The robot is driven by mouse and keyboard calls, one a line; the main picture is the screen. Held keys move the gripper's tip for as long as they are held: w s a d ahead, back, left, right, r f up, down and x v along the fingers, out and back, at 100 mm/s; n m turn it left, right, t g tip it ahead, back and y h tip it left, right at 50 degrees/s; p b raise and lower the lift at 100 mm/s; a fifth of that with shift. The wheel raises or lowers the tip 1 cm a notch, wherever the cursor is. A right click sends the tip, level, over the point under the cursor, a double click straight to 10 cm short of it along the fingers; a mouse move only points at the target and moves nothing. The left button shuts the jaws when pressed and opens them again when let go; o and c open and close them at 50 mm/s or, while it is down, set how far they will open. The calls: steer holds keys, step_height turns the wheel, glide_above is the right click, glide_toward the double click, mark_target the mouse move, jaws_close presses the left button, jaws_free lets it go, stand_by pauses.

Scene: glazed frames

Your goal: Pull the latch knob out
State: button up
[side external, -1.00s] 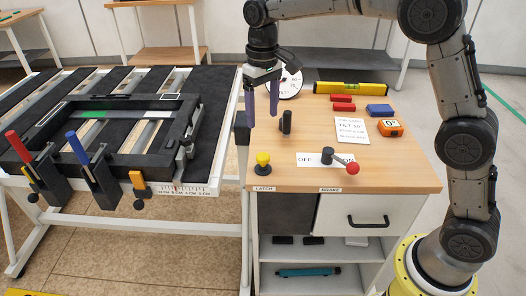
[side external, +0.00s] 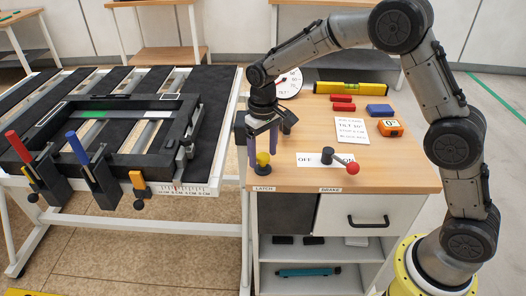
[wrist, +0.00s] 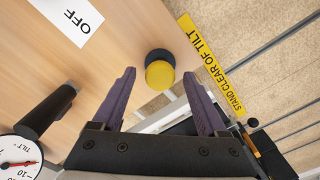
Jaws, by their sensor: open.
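The latch knob (side external: 263,160) is a yellow ball on a dark base, upright at the front left of the wooden bench top, above the LATCH label (side external: 264,189). In the wrist view the yellow knob (wrist: 160,74) lies ahead of and between my fingertips. My gripper (side external: 262,150) points down over the knob, its purple fingers apart. In the side view one finger is left of the knob and the other right of it. In the wrist view my gripper (wrist: 163,100) is open and empty. Contact with the knob cannot be seen.
The brake lever (side external: 350,168) with a red ball stands to the right, beside the OFF card (side external: 310,160). A dark upright handle (wrist: 47,112) stands close to my gripper. The tilting frame table (side external: 150,185) is on the left. A gauge (side external: 289,84) stands behind.

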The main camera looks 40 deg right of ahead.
jaws_close()
steer(key=shift+r, duration=0.1)
stand_by(1.2)
